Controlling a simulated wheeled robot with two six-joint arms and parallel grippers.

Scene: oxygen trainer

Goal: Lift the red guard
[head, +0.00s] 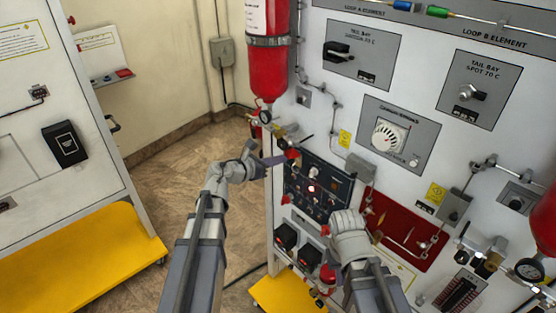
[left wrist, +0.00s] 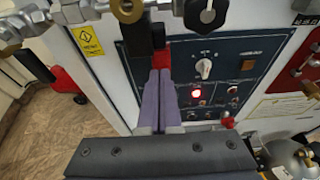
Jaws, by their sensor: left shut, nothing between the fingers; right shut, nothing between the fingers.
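A small red part, which looks like the red guard (head: 293,154), sits at the upper left corner of the dark control panel (head: 330,172). In the left wrist view the red guard (left wrist: 162,54) shows just beyond my fingertips, partly hidden by them and by a black part. My left gripper (head: 280,160) is shut and empty, its purple fingers (left wrist: 158,80) pointing at the guard. I cannot tell whether they touch it. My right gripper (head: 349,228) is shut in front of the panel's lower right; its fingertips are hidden.
A red cylinder (head: 268,60) with a gauge and valve fittings (head: 283,131) hangs above the left gripper. A knob (left wrist: 204,68) and a lit red lamp (left wrist: 196,93) are on the panel. A red board (head: 405,232) lies right of the right gripper. Floor at left is clear.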

